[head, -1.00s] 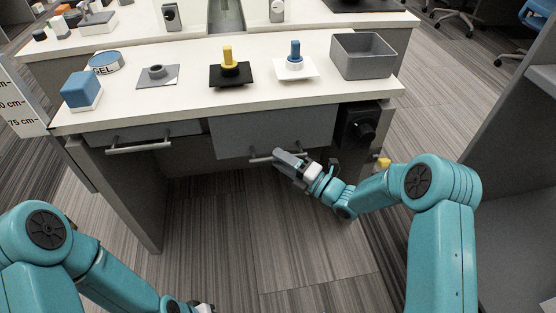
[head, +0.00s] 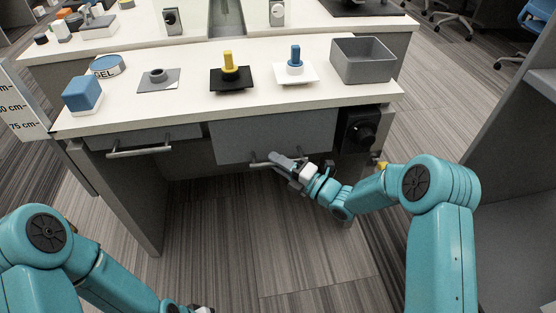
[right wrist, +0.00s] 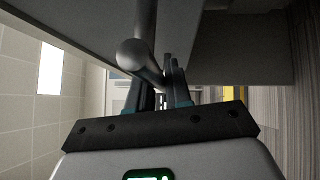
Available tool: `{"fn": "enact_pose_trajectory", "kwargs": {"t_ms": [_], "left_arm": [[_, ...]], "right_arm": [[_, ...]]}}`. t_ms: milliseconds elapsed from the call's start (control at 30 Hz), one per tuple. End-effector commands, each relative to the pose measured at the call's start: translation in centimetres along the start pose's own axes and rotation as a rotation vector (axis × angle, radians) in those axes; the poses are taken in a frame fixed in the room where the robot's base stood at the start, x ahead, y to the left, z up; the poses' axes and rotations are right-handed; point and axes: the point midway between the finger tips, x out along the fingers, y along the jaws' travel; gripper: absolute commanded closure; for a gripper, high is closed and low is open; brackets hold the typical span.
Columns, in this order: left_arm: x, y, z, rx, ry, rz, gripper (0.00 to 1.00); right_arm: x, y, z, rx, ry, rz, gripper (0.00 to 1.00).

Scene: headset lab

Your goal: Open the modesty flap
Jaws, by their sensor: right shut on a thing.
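The modesty flap (head: 268,136) is a grey panel hanging under the front edge of the desk, with a metal bar handle (head: 258,163) along its lower edge. My right gripper (head: 277,160) is at this handle and shut on it. In the right wrist view, the handle (right wrist: 133,52) with its rounded end runs in between the dark fingers (right wrist: 158,88). The flap hangs nearly straight down. My left gripper (head: 203,309) shows only as a sliver at the bottom edge of the head view, and its fingers are cut off.
A drawer with a bar handle (head: 139,151) is left of the flap, and a black box with a knob (head: 363,131) is right of it. The desktop (head: 190,106) carries a blue block, pegs and a grey bin (head: 362,62). The floor before the flap is clear.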

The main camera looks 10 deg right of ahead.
Motion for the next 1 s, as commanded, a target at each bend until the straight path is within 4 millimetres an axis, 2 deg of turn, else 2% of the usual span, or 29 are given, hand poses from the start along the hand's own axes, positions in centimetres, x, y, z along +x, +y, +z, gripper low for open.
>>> {"fn": "enact_pose_trajectory", "kwargs": {"t_ms": [600,800,1000], "left_arm": [[-5.5,2.6,1.1,0.029,-0.028,0.003,0.57],[-7.1,3.2,1.1,0.028,-0.028,0.003,0.57],[-8.0,3.5,1.1,0.028,-0.028,0.003,0.57]], "right_arm": [[-2.8,5.0,-2.7,0.31,0.0,-0.312,1.0],[-3.3,6.1,-3.2,0.385,-0.001,-0.386,1.0],[-3.5,6.5,-3.4,0.427,-0.001,-0.427,1.0]]}}
